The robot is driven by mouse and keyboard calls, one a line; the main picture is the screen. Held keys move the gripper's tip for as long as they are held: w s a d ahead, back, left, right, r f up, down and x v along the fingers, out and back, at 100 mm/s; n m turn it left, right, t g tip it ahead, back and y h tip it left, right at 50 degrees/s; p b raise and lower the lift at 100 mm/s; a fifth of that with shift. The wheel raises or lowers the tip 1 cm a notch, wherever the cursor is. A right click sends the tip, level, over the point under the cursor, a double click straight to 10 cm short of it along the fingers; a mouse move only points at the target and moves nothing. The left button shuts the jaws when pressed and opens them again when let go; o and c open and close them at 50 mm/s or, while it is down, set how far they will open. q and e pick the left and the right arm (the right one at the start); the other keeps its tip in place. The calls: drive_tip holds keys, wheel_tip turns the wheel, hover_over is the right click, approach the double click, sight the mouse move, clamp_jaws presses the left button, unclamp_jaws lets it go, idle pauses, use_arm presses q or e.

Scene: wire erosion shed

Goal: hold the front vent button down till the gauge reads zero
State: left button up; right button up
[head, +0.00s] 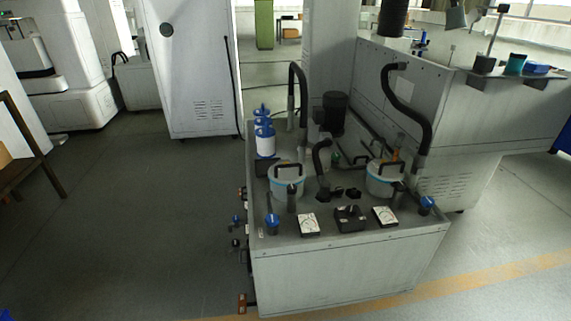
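A grey dielectric tank unit (345,265) stands in the middle of the head view. On its front top edge are two white-faced meters, the left gauge (309,225) and the right gauge (384,215); their needles are too small to read. A black box with a knob (350,216) sits between them. Two pale canisters with black handles stand behind, the left canister (287,183) and the right canister (384,183). A blue-topped fitting (272,222) is at the front left, another (426,206) at the front right. I cannot tell which part is the front vent button.
Blue-and-white bottles (265,140) stand at the unit's back left. Black hoses (407,100) and a dark motor (335,112) rise behind the canisters. Small valves (237,230) stick out from the left side. A wooden rack (25,150) is at far left; the floor between is clear.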

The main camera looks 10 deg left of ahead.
use_arm(q)
clamp_jaws()
idle(1.5)
